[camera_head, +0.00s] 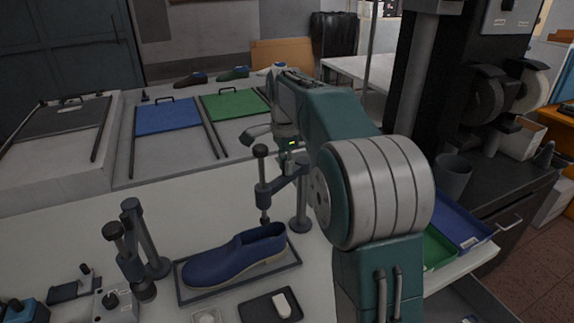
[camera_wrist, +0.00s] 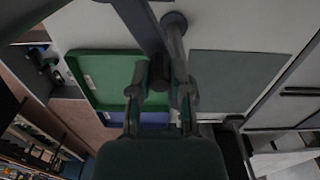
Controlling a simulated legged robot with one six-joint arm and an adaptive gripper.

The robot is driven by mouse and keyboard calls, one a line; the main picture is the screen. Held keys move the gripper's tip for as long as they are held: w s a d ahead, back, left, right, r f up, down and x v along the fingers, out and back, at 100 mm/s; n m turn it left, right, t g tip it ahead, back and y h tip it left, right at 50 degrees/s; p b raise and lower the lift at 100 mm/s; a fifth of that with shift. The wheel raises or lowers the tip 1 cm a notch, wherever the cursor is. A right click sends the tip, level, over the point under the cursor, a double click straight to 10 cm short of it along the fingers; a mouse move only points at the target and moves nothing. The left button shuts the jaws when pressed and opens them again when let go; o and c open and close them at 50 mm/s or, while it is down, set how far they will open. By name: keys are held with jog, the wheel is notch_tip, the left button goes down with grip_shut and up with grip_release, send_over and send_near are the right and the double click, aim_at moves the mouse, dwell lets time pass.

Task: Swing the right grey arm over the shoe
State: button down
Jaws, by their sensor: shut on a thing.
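The blue shoe (camera_head: 225,262) lies on a dark-rimmed tray on the white bench in the head view. The right grey arm (camera_head: 280,184) reaches leftward from its upright post (camera_head: 300,212) and carries a vertical rod with a dark knob. The rod's lower end shows at the shoe's heel end; I cannot tell whether it is above the shoe or behind it. My gripper (camera_head: 290,160) points down at this arm, its fingers partly hidden. In the wrist view my gripper's fingers (camera_wrist: 160,96) are closed around a grey bar (camera_wrist: 148,32) of it.
A left grey arm (camera_head: 128,250) on a post stands left of the shoe. A small dark tray with a white piece (camera_head: 282,304) and a control box (camera_head: 115,303) are in front. Blue (camera_head: 167,116) and green (camera_head: 233,103) panels lie behind. Green and blue trays (camera_head: 462,218) sit at right.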

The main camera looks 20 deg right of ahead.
jog(key=shift+a+f, duration=0.1)
jog(key=shift+f, duration=0.05)
jog(key=c, duration=0.6)
grip_release()
jog(key=shift+w, duration=0.15)
notch_tip(320, 180, up, 12)
jog(key=shift+a, duration=0.1)
